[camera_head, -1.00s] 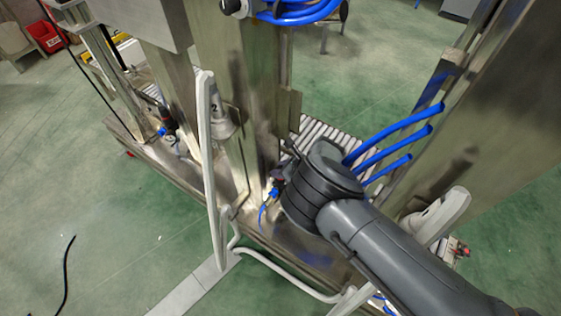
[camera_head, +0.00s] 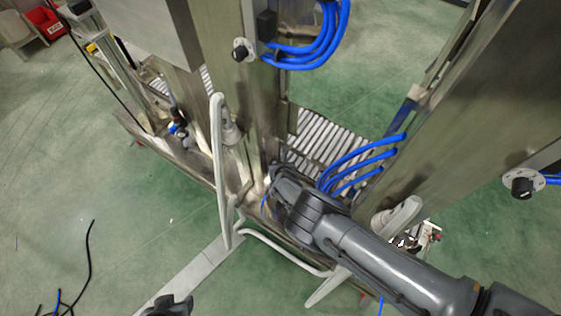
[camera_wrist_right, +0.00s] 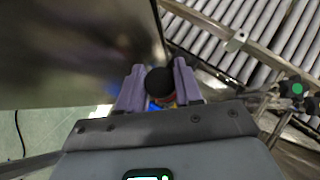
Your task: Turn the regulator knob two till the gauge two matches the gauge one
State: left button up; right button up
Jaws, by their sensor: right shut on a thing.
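A round black knob (camera_wrist_right: 160,82) sits between the two purple-grey fingers of my right gripper (camera_wrist_right: 158,86) in the right wrist view. The fingers are shut on its sides, and blue and red parts show just under it. In the head view my right gripper (camera_head: 272,186) is low at the foot of the middle steel post, and my own wrist hides the knob. A dark piece at the bottom edge, which looks like my left gripper (camera_head: 170,305), is cut off, so its fingers cannot be judged. No gauge reading is legible.
Another small regulator with blue fittings (camera_head: 178,128) stands further left on the steel base. Pale bent handles (camera_head: 220,170) rise near my right arm. Blue hoses (camera_head: 360,160) and a roller conveyor (camera_head: 325,140) lie behind it. Green floor (camera_head: 130,220) is open at left.

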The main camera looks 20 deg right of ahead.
jog(key=shift+m+h, duration=0.3)
jog(key=shift+m, duration=0.1)
jog(key=o, duration=1)
jog(key=shift+d, duration=0.1)
